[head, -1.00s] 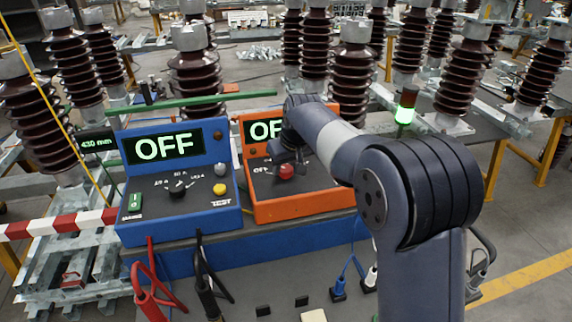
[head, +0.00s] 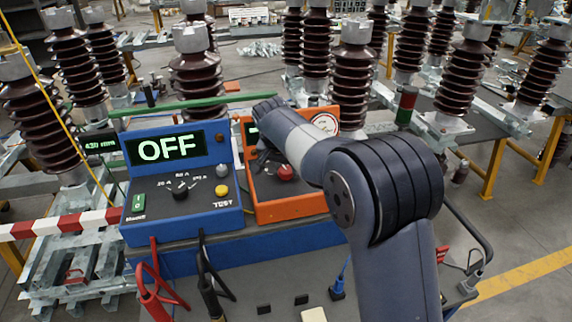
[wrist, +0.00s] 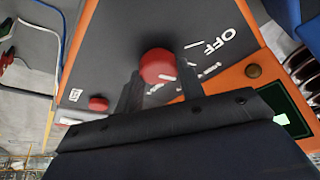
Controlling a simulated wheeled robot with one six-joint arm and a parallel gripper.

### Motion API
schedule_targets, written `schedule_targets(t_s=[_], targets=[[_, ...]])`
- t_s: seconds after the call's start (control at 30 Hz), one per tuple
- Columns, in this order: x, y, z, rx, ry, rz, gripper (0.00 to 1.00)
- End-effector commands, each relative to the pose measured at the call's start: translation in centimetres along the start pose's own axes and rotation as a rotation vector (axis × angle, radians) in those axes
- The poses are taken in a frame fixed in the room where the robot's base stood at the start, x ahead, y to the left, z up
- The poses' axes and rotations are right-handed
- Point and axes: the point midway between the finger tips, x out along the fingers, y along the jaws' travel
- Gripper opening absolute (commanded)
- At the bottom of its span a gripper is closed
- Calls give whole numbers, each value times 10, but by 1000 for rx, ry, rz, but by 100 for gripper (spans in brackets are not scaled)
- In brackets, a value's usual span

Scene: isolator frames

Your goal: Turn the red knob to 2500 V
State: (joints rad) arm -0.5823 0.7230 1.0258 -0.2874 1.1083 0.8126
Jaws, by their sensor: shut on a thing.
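The orange tester (head: 290,210) stands right of the blue one. Its red knob (head: 285,173) shows just beside my gripper (head: 271,160). In the wrist view, the red knob (wrist: 157,64) sits between the two fingers of my gripper (wrist: 160,80), which is shut on it. The tester's display (head: 253,131) is mostly hidden by my arm; only a short green stroke shows. In the wrist view the display (wrist: 292,115) is cut by my gripper.
The blue tester (head: 180,220) reads OFF, with a black knob and yellow button. A second red button (wrist: 98,103) lies on the orange panel near my gripper. A signal light (head: 406,106) stands behind right, its green part dark. Leads (head: 155,285) hang in front.

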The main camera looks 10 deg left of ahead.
Motion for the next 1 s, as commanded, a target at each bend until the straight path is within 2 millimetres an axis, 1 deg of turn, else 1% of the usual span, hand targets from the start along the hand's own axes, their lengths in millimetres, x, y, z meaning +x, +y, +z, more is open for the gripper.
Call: schedule_targets(t_s=[0.2, 0.5, 0.7, 1.0], targets=[[-1, -2, -1, 185, 1, 76, 14], [-1, -2, -2, 396, 1, 162, 14], [-1, -2, -2, 485, 0, 198, 14], [0, -2, -1, 538, 0, 219, 14]])
